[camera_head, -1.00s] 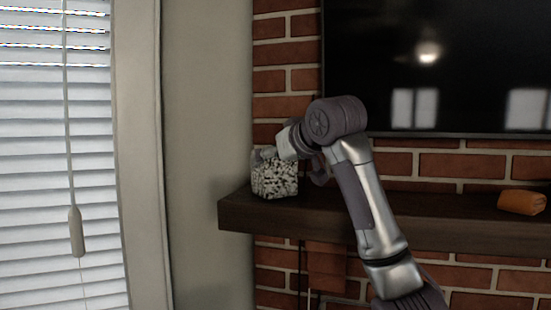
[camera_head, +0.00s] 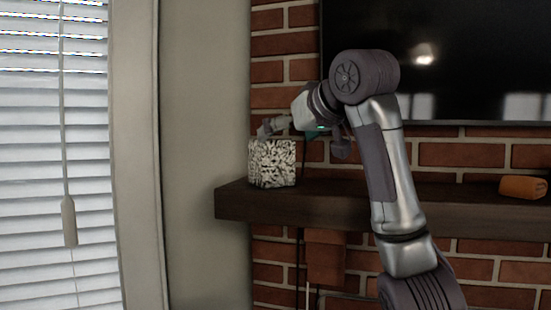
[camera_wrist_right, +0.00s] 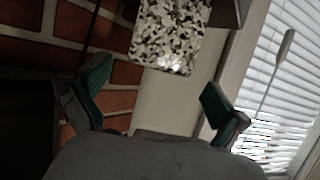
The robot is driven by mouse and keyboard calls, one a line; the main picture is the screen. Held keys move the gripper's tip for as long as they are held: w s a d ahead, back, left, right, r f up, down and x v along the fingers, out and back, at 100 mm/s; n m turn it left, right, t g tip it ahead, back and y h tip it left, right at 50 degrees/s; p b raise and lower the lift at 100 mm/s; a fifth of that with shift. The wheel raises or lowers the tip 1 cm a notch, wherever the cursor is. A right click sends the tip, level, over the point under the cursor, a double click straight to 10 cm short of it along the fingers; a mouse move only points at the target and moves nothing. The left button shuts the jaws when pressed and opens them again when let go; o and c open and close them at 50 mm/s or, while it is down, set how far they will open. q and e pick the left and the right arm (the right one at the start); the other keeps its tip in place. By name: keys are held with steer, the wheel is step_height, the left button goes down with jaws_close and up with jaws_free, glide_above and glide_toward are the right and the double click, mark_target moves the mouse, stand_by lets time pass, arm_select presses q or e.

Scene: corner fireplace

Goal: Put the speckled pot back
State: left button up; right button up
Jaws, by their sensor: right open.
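The speckled pot (camera_head: 272,164), black and white and box-shaped, stands upright on the left end of the dark wooden mantel shelf (camera_head: 330,205). My right gripper (camera_head: 268,128) is just above the pot's top in the head view, its fingers partly hidden. In the right wrist view the pot (camera_wrist_right: 168,38) is ahead of the fingers, and my right gripper (camera_wrist_right: 155,95) is open with nothing between its green-padded fingertips. The pot appears apart from the fingers there. My left gripper is not in view.
An orange rolled item (camera_head: 522,187) lies at the right of the shelf. A dark television (camera_head: 440,60) hangs on the brick wall above it. A window with blinds (camera_head: 35,150) is at the left. The shelf between pot and orange item looks bare, partly hidden by my arm.

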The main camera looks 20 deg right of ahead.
steer(key=b+v, duration=0.1)
steer(key=v, duration=0.4)
steer(key=shift+b, duration=0.3)
